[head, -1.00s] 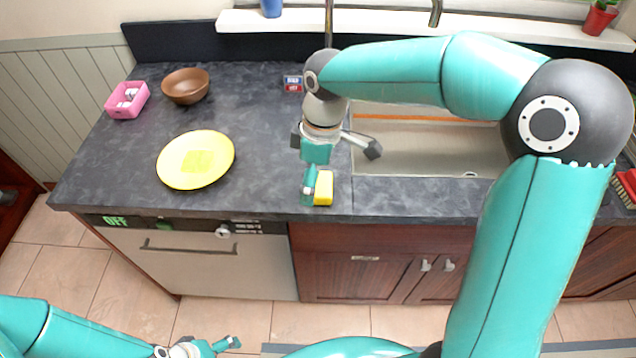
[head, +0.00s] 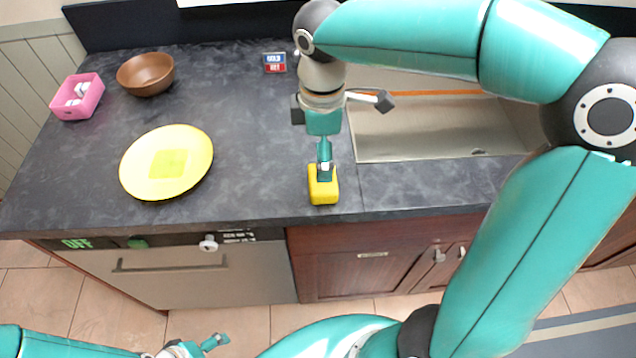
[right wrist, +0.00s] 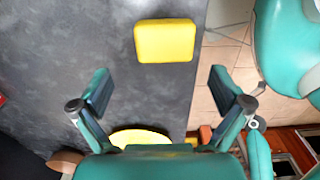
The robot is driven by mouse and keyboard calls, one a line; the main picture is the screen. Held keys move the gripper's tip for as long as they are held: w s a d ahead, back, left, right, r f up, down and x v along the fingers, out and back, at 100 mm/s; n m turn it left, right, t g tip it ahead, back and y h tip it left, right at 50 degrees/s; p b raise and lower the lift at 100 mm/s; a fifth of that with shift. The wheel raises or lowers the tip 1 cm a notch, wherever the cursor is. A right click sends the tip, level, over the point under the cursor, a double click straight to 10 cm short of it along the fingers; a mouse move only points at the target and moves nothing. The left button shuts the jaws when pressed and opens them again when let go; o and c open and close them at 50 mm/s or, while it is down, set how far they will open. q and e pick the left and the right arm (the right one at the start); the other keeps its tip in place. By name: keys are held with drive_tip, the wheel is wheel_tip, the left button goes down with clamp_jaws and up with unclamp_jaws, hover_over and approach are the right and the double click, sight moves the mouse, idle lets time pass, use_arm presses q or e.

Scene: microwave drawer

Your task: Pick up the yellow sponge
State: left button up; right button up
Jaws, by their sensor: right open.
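The yellow sponge (head: 323,190) lies on the dark countertop near its front edge, left of the sink, in the head view. In the right wrist view the sponge (right wrist: 165,41) lies beyond the fingertips, roughly centred between them. My right gripper (head: 325,170) is above and just behind the sponge in the head view. Its two fingers stand wide apart with nothing between them in the right wrist view (right wrist: 160,88). My left gripper (head: 205,346) is low at the bottom of the head view, away from the counter; its jaws are too unclear to judge.
A yellow plate (head: 192,140) lies on the counter left of the sponge. A brown bowl (head: 146,74) and a pink box (head: 77,97) stand at the back left. The sink (head: 440,135) is right of the sponge. A small red-and-blue box (head: 275,63) stands at the back.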

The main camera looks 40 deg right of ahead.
drive_tip(key=shift+s+a+f, duration=0.1)
drive_tip(key=shift+f, duration=1.85)
drive_tip(key=shift+s+f, duration=0.1)
drive_tip(key=shift+f, duration=1.8)
drive_tip(key=c, duration=0.7)
